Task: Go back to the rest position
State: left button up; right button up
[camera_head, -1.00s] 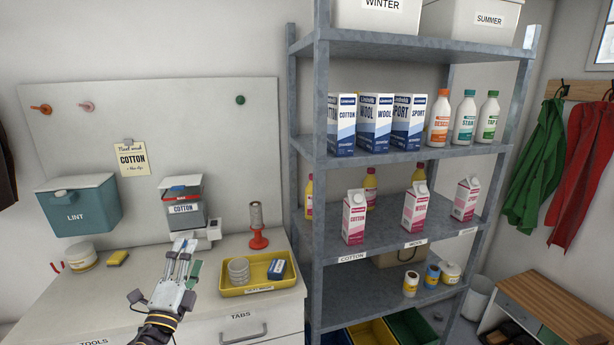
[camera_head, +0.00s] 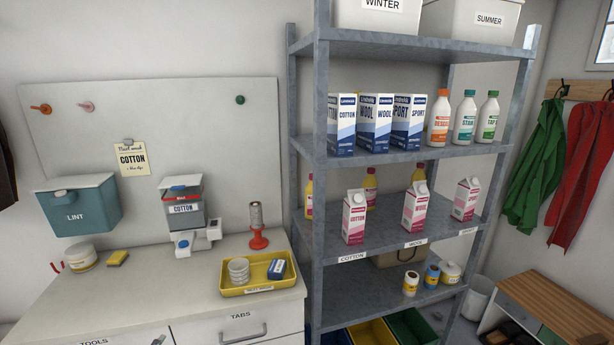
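Neither of my grippers shows in the head view now, and no part of my arms is visible. The cotton dispenser (camera_head: 184,208) stands upright at the back of the white counter (camera_head: 130,290), with a small white base with a blue spot (camera_head: 183,245) beneath it. Nothing of mine is touching it.
The metal shelf unit (camera_head: 320,200) rises just right of the counter. The counter's front middle is clear.

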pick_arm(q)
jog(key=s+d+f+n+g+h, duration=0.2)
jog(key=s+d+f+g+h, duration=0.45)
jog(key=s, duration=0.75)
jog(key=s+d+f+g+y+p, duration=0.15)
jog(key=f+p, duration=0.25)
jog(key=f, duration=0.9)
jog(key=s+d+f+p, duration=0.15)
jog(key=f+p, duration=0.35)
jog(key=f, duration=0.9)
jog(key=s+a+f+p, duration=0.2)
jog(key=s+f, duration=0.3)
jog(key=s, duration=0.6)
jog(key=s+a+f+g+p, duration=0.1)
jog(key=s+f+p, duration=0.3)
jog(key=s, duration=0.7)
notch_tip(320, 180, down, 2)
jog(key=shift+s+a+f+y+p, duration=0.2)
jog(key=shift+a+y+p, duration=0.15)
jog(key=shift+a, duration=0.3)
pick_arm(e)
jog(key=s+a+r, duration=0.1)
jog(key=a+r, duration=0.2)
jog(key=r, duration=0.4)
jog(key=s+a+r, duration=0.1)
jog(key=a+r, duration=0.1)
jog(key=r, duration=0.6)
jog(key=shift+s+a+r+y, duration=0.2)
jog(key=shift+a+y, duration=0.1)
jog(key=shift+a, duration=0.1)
